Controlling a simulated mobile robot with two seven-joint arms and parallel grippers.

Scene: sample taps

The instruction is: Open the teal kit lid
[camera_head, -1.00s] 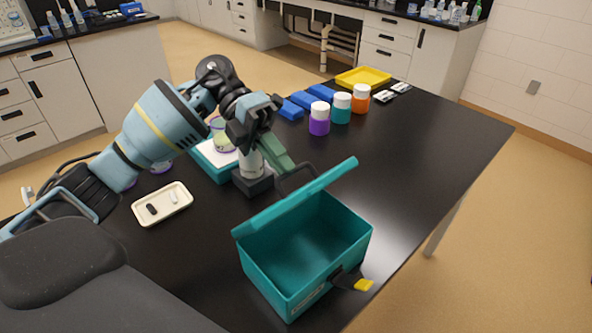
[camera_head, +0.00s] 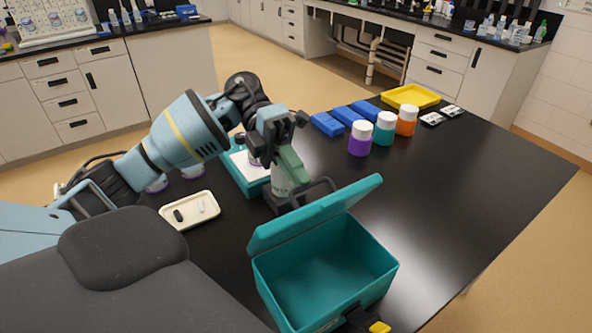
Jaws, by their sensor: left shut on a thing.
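The teal kit (camera_head: 372,285) is an open box near the table's front edge, with its empty inside showing. Its lid (camera_head: 325,213) stands raised and tilted up at the far side of the box. A black and yellow latch (camera_head: 378,327) shows at the box's front, cut by the picture's lower edge. My right gripper is not in view.
A cream tray (camera_head: 208,218) with small items lies left of the kit. Behind my gripper is a teal-edged rack (camera_head: 244,176). Purple (camera_head: 359,146), teal (camera_head: 385,135) and orange (camera_head: 406,125) jars stand farther back, near blue blocks and a yellow tray (camera_head: 410,89). The table's right side is clear.

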